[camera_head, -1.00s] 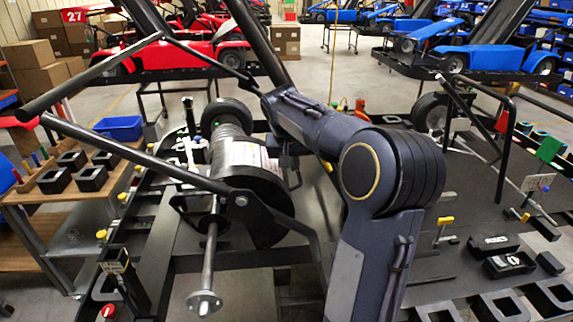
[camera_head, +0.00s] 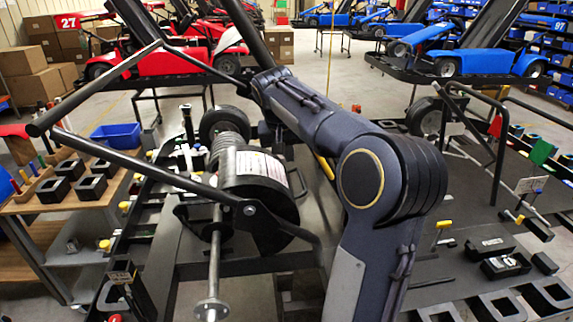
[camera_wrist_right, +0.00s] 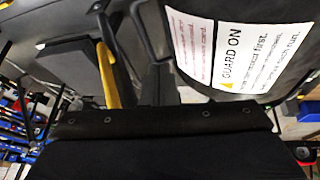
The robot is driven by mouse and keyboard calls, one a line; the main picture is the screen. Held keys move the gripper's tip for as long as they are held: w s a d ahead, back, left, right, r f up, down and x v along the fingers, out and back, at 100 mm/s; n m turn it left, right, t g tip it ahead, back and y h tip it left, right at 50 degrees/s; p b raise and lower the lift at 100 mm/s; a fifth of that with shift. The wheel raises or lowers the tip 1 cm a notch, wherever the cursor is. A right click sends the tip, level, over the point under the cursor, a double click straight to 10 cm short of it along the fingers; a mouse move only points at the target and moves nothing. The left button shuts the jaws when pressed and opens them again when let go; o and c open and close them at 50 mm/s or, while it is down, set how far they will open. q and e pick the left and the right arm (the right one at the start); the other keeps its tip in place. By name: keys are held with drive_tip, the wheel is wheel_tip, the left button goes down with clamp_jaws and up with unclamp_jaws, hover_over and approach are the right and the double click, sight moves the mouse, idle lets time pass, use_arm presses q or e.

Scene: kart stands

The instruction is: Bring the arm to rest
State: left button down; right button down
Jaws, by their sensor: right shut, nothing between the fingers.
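My right arm (camera_head: 362,178) rises from the bottom of the head view, bends at a large dark elbow joint, and its forearm (camera_head: 310,105) reaches away to the upper left. The right gripper (camera_head: 279,138) is small and dark beside the drum, partly hidden by the forearm; it is shut with nothing in it. A white warning label (camera_wrist_right: 245,50) on a dark rounded cover is close by there. My left gripper is not in view.
A black drum (camera_head: 262,200) with a label and a metal shaft stands left of my arm, under black frame bars (camera_head: 145,160). A yellow handle (camera_wrist_right: 112,70) is close in the wrist view. Black trays (camera_head: 497,305) and blocks lie at right. A wooden bench (camera_head: 65,190) stands left.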

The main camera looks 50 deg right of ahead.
drive_tip(key=shift+s+r, duration=1)
drive_tip(key=shift+r, duration=1.7)
use_arm(q)
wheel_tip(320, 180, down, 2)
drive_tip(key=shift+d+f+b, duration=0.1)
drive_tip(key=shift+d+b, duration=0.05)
drive_tip(key=shift+b, duration=0.8)
use_arm(e)
drive_tip(key=s+a+f+n+t+y, duration=0.1)
drive_tip(key=s+a+f, duration=0.4)
drive_tip(key=a, duration=0.5)
drive_tip(key=s+a+f+n+t+y, duration=0.1)
drive_tip(key=s+a+f+n+y, duration=0.3)
drive_tip(key=a, duration=0.7)
drive_tip(key=s+a+f+n+t+y, duration=0.2)
drive_tip(key=s+a+f+n+y, duration=0.1)
drive_tip(key=s+a+f, duration=0.5)
wheel_tip(320, 180, down, 3)
drive_tip(key=shift+a+f, duration=0.1)
drive_tip(key=shift+a, duration=1.05)
drive_tip(key=shift+s+d, duration=0.1)
